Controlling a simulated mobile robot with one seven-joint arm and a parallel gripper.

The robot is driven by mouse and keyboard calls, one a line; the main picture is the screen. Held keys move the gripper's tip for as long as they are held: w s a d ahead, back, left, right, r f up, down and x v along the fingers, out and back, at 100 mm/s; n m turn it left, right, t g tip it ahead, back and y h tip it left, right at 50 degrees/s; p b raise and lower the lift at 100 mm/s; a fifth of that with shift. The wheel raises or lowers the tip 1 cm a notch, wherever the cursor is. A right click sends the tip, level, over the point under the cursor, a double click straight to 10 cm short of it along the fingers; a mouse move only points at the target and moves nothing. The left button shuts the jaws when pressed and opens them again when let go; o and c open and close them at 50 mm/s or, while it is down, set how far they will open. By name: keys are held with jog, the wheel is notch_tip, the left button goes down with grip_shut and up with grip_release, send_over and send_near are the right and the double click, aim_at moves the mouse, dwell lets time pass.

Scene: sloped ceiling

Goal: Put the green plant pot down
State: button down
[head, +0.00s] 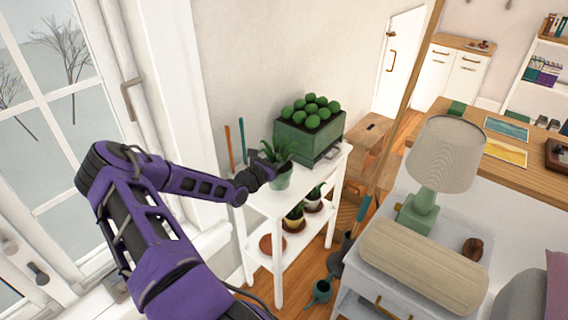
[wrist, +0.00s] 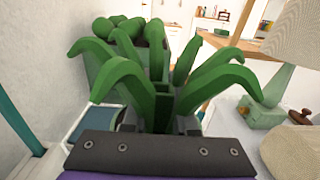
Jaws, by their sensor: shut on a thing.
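The green plant pot (head: 281,179) holds a leafy plant (head: 279,151) and is at the near end of the white plant stand's (head: 263,205) top. My gripper (head: 262,170) is shut on the pot from the left side. The pot looks upright and very close to the top; I cannot tell whether it touches. In the wrist view the plant's leaves (wrist: 160,75) fill the middle and hide most of the pot and the fingertips.
A green planter box (head: 305,142) with round plants stands behind the pot on the same top. Small pots (head: 295,218) stand on the lower shelf. A window is at the left. A nightstand with a lamp (head: 443,155) is at the right.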

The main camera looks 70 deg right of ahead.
jog(key=shift+f, duration=1.5)
jog(key=shift+f, duration=0.2)
jog(key=c, duration=0.7)
grip_release()
jog(key=shift+a+r, duration=0.1)
jog(key=shift+r, duration=0.05)
jog(key=v, duration=1.2)
